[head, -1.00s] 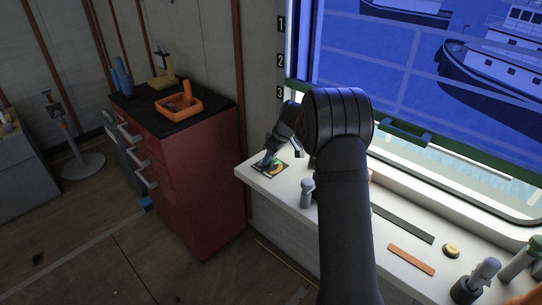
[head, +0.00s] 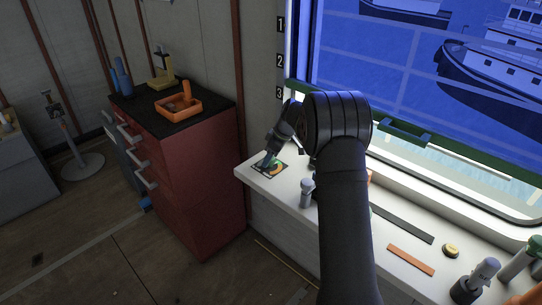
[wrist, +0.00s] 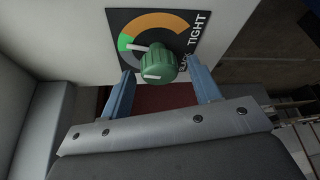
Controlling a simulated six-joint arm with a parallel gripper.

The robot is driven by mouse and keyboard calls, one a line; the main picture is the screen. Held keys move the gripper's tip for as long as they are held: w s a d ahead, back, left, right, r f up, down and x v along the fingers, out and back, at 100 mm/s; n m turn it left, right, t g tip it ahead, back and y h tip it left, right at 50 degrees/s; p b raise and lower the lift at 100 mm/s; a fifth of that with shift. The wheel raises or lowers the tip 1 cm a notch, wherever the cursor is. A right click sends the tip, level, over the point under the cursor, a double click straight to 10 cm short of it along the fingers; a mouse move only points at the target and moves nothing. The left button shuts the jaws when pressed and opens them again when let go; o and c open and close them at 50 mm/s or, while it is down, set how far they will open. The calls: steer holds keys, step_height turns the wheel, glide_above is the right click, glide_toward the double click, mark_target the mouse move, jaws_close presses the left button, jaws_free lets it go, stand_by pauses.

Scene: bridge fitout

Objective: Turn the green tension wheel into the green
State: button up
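The green tension wheel (wrist: 158,64) is a ribbed knob on a black dial plate (wrist: 186,22) marked TIGHT, at the upper middle of the wrist view. The plate has an orange arc, a small green band (wrist: 124,42) at left and a grey part below it. A white pointer at the wheel's base points left to the green band. My gripper (wrist: 161,70) is open, with one finger on each side of the wheel and small gaps showing. In the head view the plate (head: 259,169) lies at the ledge's left end, and my gripper (head: 270,162) partly hides the wheel.
The white ledge (head: 285,186) runs under the window. A grey-topped knob (head: 307,192) stands near the plate. A dark strip, an orange strip (head: 411,260), a yellow button (head: 451,250) and handles lie farther right. A red cabinet (head: 195,175) with an orange tray stands left of the ledge.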

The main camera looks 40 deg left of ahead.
steer(key=v, duration=1.7)
steer(key=shift+r, duration=0.2)
steer(key=x, duration=1.7)
steer(key=shift+f, duration=0.25)
steer(key=shift+r, duration=0.1)
